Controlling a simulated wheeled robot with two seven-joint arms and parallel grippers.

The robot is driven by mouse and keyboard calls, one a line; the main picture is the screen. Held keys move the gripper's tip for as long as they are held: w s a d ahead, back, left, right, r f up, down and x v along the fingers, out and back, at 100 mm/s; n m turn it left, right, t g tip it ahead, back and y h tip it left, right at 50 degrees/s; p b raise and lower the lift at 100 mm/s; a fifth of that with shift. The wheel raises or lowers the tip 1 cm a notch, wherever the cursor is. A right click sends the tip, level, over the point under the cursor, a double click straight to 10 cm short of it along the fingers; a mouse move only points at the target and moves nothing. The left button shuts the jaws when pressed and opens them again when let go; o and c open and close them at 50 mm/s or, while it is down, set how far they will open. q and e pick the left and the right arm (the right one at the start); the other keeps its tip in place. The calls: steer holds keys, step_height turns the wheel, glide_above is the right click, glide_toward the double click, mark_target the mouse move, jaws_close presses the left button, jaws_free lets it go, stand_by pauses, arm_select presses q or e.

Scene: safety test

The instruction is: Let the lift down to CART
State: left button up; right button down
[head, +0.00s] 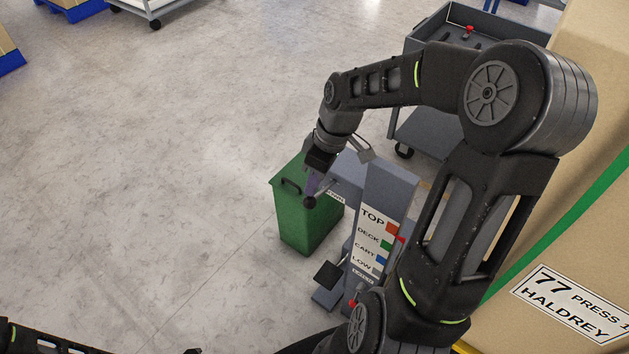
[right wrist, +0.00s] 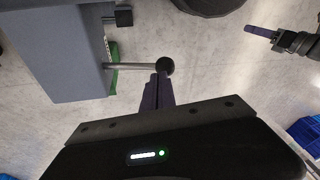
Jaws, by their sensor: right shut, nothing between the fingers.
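The lift's grey column (head: 385,195) bears a label plate (head: 367,240) reading TOP, DECK, CART and LOW, with coloured marks. A small red piece (head: 401,239) shows at the column's right edge near DECK. A lever with a black ball knob (head: 309,202) sticks out to the left; the knob (right wrist: 165,66) and its rod also show in the right wrist view. My right gripper (head: 313,184) is shut and empty, its fingertips right at the knob; I cannot tell whether they touch. My left gripper (right wrist: 262,32) shows at the wrist view's upper right, its jaws unclear.
A green bin (head: 305,226) stands behind and left of the lever. A black pad (head: 328,275) and a red knob (head: 352,303) sit low on the lift. A grey cart (head: 425,133) stands behind, a large labelled carton (head: 585,215) at right. Open floor lies left.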

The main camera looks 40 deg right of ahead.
mark_target(308, 198)
steer(key=shift+s+a+f+t+h+b, duration=0.15)
steer(key=shift+a+f+h+b, duration=0.15)
steer(key=shift+f+h+b, duration=0.6)
steer(key=shift+a+f+t+h+b, duration=0.2)
steer(key=shift+a+f+b, duration=0.15)
steer(key=shift+b, duration=1.1)
steer(key=shift+s+a+f+t+h+b, duration=0.2)
steer(key=shift+f+h+b, duration=0.4)
steer(key=shift+b, duration=0.55)
steer(key=shift+a+f+b, duration=0.2)
steer(key=shift+f+b, duration=0.25)
steer(key=shift+f, duration=0.05)
steer(key=shift+a+f+b, duration=0.15)
steer(key=shift+f+b, duration=0.15)
steer(key=shift+f, duration=0.1)
steer(key=shift+s, duration=0.1)
steer(key=shift+r+p, duration=0.45)
steer(key=r+p, duration=0.1)
steer(key=w+r+p, duration=0.1)
steer(key=r+p, duration=0.1)
steer(key=r, duration=0.1)
steer(key=shift+w, duration=0.25)
steer(key=a+v, duration=0.1)
steer(key=v, duration=0.8)
steer(key=shift+s+a+f, duration=0.15)
steer(key=shift+s, duration=0.15)
